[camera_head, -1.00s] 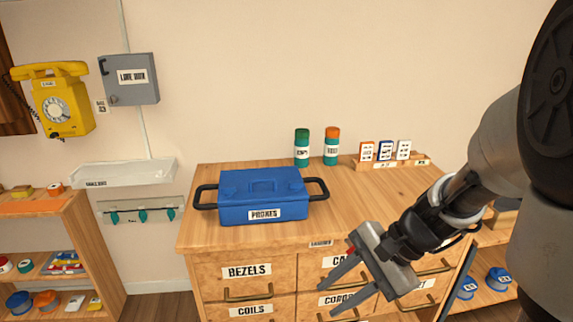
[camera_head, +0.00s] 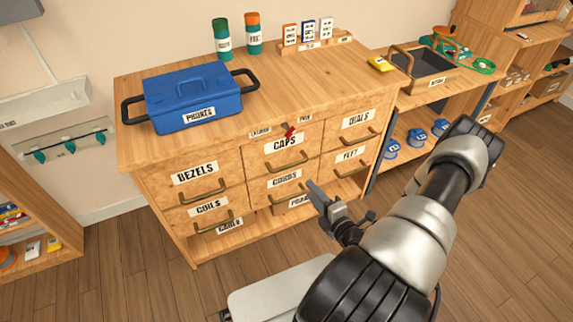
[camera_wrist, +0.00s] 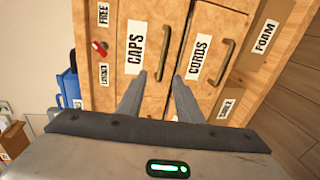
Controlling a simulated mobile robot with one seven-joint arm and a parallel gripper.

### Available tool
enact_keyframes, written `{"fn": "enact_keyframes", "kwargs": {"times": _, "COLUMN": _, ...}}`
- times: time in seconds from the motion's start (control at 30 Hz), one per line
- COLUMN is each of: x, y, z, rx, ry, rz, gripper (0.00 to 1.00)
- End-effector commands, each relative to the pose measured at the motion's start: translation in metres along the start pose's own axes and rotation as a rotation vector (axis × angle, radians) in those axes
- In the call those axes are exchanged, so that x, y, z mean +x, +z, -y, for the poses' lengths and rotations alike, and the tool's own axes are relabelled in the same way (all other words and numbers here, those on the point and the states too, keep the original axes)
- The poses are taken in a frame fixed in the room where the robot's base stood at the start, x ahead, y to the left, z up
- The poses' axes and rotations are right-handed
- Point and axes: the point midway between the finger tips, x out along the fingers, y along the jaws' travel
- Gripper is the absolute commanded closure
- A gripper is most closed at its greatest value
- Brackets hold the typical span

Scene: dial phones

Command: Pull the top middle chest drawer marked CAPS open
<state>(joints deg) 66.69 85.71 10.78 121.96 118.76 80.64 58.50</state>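The CAPS drawer (camera_head: 284,153) is top middle in the wooden chest and looks shut, flush with its neighbours. Its brass bar handle (camera_head: 286,167) sits below the label. In the wrist view the CAPS drawer (camera_wrist: 150,28) is turned sideways, with its handle (camera_wrist: 163,54) beyond the fingertips. A red latch (camera_head: 289,131) sits above it between LOCKED and FREE labels; it also shows in the wrist view (camera_wrist: 99,48), but its setting is unclear. My gripper (camera_head: 314,187) is open and empty in front of the chest, lower right of the handle. Its fingers (camera_wrist: 160,76) are apart and straddle the handle's line in the wrist view.
The CORDS drawer (camera_head: 284,181) and its handle lie directly below. BEZELS (camera_head: 194,172) and DIALS (camera_head: 356,120) drawers flank CAPS. A blue PHONES box (camera_head: 193,97) and two bottles stand on the chest top. Open wooden floor (camera_head: 140,270) lies before the chest.

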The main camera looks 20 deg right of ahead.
Motion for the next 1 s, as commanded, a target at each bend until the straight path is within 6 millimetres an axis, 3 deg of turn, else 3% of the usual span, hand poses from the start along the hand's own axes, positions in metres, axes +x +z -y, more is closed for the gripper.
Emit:
{"fn": "enact_keyframes", "kwargs": {"times": 0.13, "x": 0.004, "y": 0.003, "z": 0.008, "rx": 0.036, "ry": -0.008, "rz": 0.030, "gripper": 0.68}}
{"fn": "enact_keyframes", "kwargs": {"times": 0.27, "x": 0.023, "y": 0.003, "z": 0.008, "rx": 0.033, "ry": -0.006, "rz": 0.027, "gripper": 0.68}}
{"fn": "enact_keyframes", "kwargs": {"times": 0.8, "x": 0.138, "y": 0.005, "z": 0.010, "rx": 0.029, "ry": -0.006, "rz": 0.024, "gripper": 0.68}}
{"fn": "enact_keyframes", "kwargs": {"times": 1.0, "x": 0.164, "y": 0.007, "z": 0.009, "rx": 0.030, "ry": -0.007, "rz": 0.026, "gripper": 0.68}}
